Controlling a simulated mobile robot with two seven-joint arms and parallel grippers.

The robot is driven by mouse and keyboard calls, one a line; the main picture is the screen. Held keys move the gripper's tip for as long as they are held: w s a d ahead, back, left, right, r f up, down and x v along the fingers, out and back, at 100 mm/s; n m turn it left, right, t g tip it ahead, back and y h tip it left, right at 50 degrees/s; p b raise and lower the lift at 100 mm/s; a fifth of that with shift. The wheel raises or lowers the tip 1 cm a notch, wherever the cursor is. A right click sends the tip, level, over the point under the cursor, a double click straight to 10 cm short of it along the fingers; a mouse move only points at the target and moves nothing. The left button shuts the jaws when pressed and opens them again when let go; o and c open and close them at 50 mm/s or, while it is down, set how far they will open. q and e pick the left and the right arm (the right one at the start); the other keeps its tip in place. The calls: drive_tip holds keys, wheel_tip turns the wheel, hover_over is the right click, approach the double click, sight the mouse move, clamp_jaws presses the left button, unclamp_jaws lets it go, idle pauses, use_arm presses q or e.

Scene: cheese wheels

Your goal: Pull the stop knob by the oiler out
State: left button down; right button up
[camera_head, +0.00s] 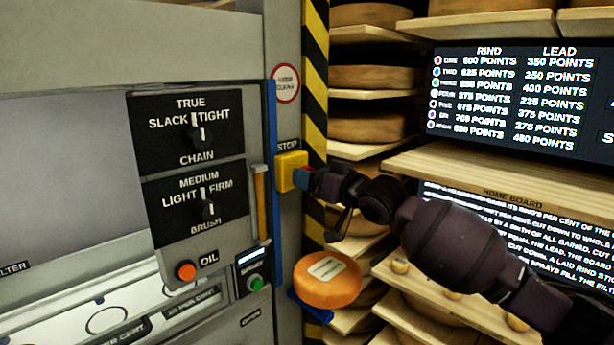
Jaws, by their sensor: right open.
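A yellow stop box (289,166) under a STOP label is fixed to the machine's right post. A small red part, which looks like its knob (301,178), shows at its right side, mostly hidden by my right gripper. My right gripper (312,184) reaches in from the right with its tips at this red part. It is open; I cannot tell whether the fingers touch the knob. An upright amber tube (261,204), possibly the oiler, stands left of the box. My left gripper is not in view.
A black panel holds the CHAIN dial (201,138) and BRUSH dial (208,209). Below are an orange-red OIL button (186,271) and a green button (256,282). An orange cheese wheel (328,280) sits below my gripper. Shelves of cheese wheels and two text boards (515,95) fill the right.

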drive_tip(key=shift+x, duration=1.15)
drive_tip(key=c, duration=1.3)
drive_tip(key=shift+s+d+r+p, duration=0.15)
drive_tip(key=shift+s+d+p, duration=0.2)
drive_tip(key=shift+p, duration=0.3)
drive_tip(key=shift+o, duration=0.2)
drive_tip(key=shift+s+d+p, duration=0.2)
drive_tip(key=shift+s+p, duration=0.05)
drive_tip(key=shift+p, duration=0.1)
drive_tip(key=o, duration=1)
drive_tip(key=shift+o, duration=1.3)
drive_tip(key=shift+s+d, duration=0.1)
drive_tip(key=shift+d, duration=0.05)
